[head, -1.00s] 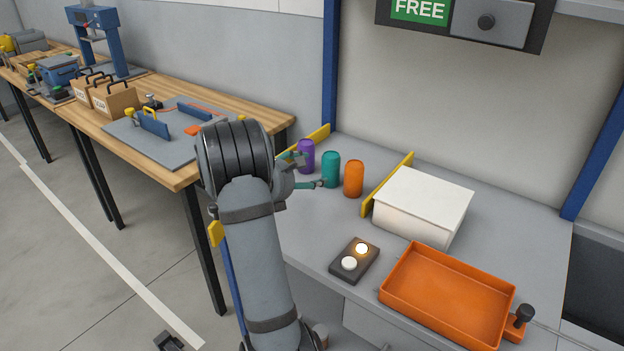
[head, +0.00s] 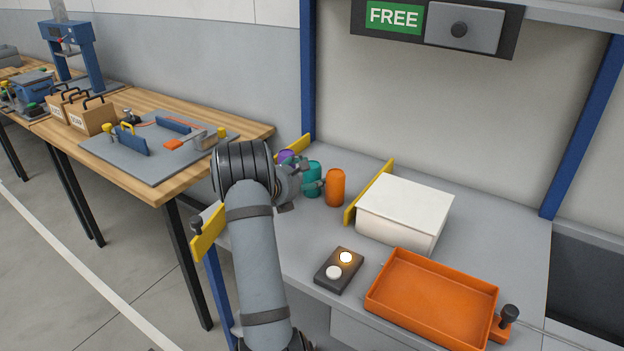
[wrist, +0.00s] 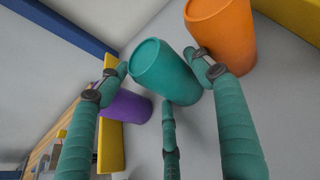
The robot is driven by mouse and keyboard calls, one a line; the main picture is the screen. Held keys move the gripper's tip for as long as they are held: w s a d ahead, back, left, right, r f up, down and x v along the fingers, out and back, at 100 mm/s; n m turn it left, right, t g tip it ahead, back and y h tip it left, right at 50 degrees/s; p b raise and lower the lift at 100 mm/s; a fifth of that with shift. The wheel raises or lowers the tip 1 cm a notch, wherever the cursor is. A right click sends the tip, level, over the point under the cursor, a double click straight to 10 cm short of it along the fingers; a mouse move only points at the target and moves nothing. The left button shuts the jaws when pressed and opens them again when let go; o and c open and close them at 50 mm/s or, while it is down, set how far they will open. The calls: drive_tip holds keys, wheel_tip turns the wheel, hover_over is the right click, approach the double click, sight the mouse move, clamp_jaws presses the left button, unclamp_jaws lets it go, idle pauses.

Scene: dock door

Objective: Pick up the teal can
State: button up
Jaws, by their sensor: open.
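The teal can (head: 313,177) stands upright on the grey bench between a purple can (head: 286,156) and an orange can (head: 335,187). My gripper (head: 312,176) reaches it from the left in the head view and hides part of it. In the wrist view, the teal can (wrist: 165,72) lies between the spread green fingers of my gripper (wrist: 163,75). One finger is on the purple can's side, one on the orange can's side, and a third is below. The fingers are open; I cannot tell whether any touches the can.
The orange can (wrist: 222,35) and purple can (wrist: 125,106) stand close on either side. Yellow dividers (head: 370,190) flank the cans. A white box (head: 405,210), a two-button panel (head: 339,270) and an orange tray (head: 432,300) occupy the bench to the right.

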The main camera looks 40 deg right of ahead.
drive_tip(key=c, duration=0.4)
drive_tip(key=c, duration=0.7)
drive_tip(key=shift+o, duration=0.2)
